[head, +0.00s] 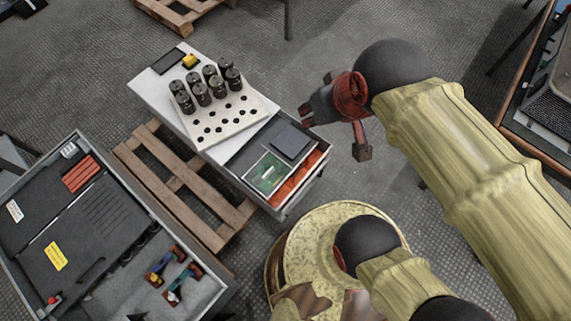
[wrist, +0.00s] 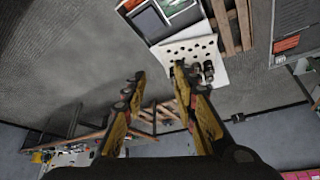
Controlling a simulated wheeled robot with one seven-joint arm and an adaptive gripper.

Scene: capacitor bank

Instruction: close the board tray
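The board tray (head: 304,184) sticks out from the near right end of the white capacitor unit (head: 150,88) in the head view, so it stands open. In it lie a green circuit board (head: 267,173), a dark square block (head: 291,142) and an orange-red strip along its outer side. My gripper (head: 334,131) is up and to the right of the tray, apart from it, with its fingers spread and empty. In the wrist view my gripper (wrist: 157,74) also shows open, with nothing between the fingers. Part of the tray (wrist: 150,22) shows at the top there.
Several black capacitors (head: 203,88) stand on a white perforated plate (head: 222,124) on the unit. A wooden pallet (head: 190,190) lies beside it. A large grey case (head: 75,235) fills the lower left. A table (head: 530,125) stands at the right. Floor behind the gripper is clear.

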